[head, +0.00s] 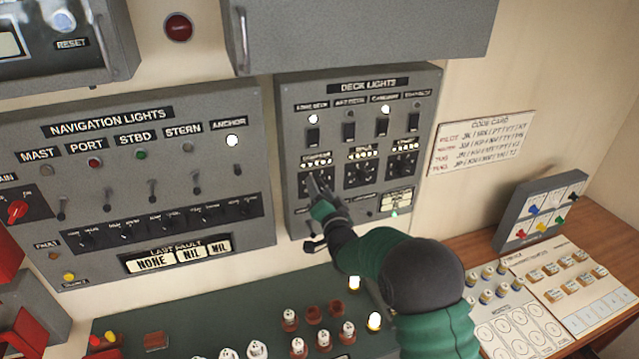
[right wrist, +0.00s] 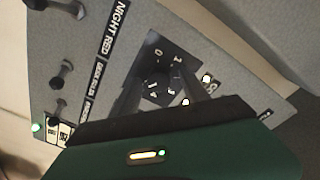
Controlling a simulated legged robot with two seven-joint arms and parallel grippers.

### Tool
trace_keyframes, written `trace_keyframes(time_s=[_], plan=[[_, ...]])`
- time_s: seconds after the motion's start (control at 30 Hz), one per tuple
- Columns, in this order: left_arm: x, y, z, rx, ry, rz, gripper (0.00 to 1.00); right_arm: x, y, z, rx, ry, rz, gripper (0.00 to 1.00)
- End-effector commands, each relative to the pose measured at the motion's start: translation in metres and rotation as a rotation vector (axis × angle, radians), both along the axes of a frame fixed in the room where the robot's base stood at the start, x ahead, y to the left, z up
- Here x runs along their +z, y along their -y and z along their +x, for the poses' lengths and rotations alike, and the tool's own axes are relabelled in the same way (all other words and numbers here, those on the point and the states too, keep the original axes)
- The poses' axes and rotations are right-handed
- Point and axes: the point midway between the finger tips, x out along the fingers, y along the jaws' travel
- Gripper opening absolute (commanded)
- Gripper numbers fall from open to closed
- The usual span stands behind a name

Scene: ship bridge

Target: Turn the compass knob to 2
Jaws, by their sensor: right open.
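The compass knob (head: 308,183) is the left one of three rotary knobs on the grey deck lights panel (head: 290,110). In the head view my right gripper (head: 319,187) is in front of it and hides much of it. In the right wrist view the dial (right wrist: 158,62) shows digits around a dark knob (right wrist: 155,86). The right gripper (right wrist: 168,92) is open, with one finger on each side of the knob. I cannot tell whether the fingers touch it, nor which digit the knob points to. My left gripper is not in view.
Two similar knobs, the middle one (head: 361,173) and the right one (head: 402,165), sit close to the right. Switches (head: 312,135) line the panel above. A navigation lights panel (head: 130,185) stands left. A green console (head: 240,310) with buttons lies below.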

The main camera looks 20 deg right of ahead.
Motion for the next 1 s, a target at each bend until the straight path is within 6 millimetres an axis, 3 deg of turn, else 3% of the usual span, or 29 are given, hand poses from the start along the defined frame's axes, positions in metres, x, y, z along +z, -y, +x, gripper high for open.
trace_keyframes(time_s=[0.27,0.67,1.0], plan=[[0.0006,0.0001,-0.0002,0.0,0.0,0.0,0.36,-0.0014,0.0001,0.004,-0.001,-0.001,0.0,0.53],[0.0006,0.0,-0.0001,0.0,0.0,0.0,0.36,-0.0026,0.0003,0.0035,0.0,-0.004,0.0,0.01],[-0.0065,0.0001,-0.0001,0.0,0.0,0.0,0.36,-0.0061,-0.0006,0.003,0.001,-0.006,-0.024,0.0]])
